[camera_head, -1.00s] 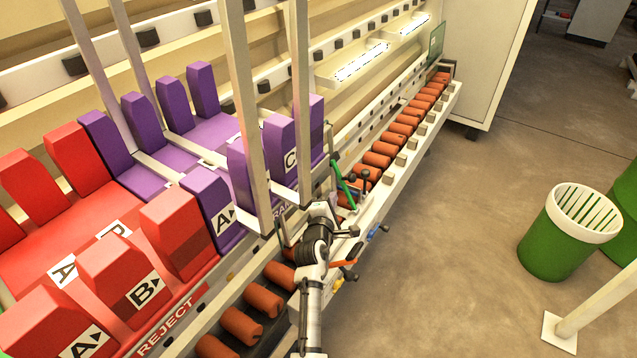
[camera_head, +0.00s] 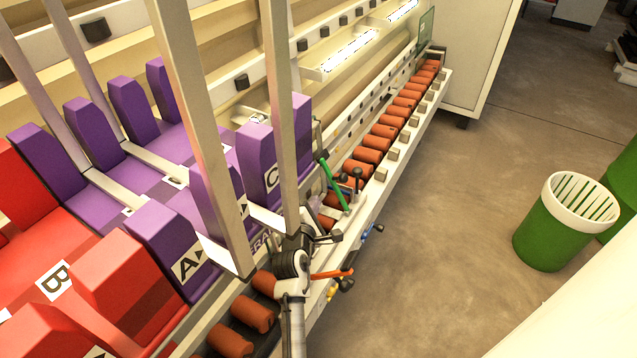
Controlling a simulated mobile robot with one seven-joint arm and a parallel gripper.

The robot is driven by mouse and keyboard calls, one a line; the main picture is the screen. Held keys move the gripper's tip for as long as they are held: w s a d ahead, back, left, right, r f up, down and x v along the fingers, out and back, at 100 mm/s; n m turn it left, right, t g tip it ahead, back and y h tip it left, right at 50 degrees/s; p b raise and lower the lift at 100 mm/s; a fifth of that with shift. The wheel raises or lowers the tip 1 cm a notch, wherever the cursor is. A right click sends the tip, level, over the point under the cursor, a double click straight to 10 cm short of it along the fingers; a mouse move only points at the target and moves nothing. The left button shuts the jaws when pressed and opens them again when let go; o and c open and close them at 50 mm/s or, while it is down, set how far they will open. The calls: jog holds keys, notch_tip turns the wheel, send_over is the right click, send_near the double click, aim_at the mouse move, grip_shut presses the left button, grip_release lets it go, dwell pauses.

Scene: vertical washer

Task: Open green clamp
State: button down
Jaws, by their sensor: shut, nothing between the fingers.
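The green clamp (camera_head: 332,182) is a slim green lever near the middle of the view, beside the row of orange-brown rollers. Its handle slants from upper left to lower right, with dark, metallic clamp parts next to it. My gripper (camera_head: 308,236) is shut and empty, below and slightly left of the green lever and apart from it. My dark wrist and pale arm partly cover the rail there. The fingertips are small and hard to make out against the clamp parts.
An orange lever (camera_head: 332,273) and a blue lever (camera_head: 372,230) sit close to my gripper. A pale upright post (camera_head: 281,120) and purple blocks (camera_head: 257,160) stand close on the left. A green bin (camera_head: 550,238) stands on the right; open floor lies between.

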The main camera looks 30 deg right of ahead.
aim_at(334, 178)
jog(key=shift+d, duration=0.1)
jog(key=p+x, duration=0.1)
jog(key=x, duration=0.9)
jog(key=shift+p, duration=0.3)
jog(key=shift+s+d+r+m+t+p, duration=0.3)
jog(key=shift+s+d+r+m+p, duration=0.1)
jog(key=shift+s+r+m+p, duration=0.3)
jog(key=shift+s+d+r, duration=0.1)
jog(key=shift+s+d, duration=0.25)
jog(key=shift+s, duration=0.35)
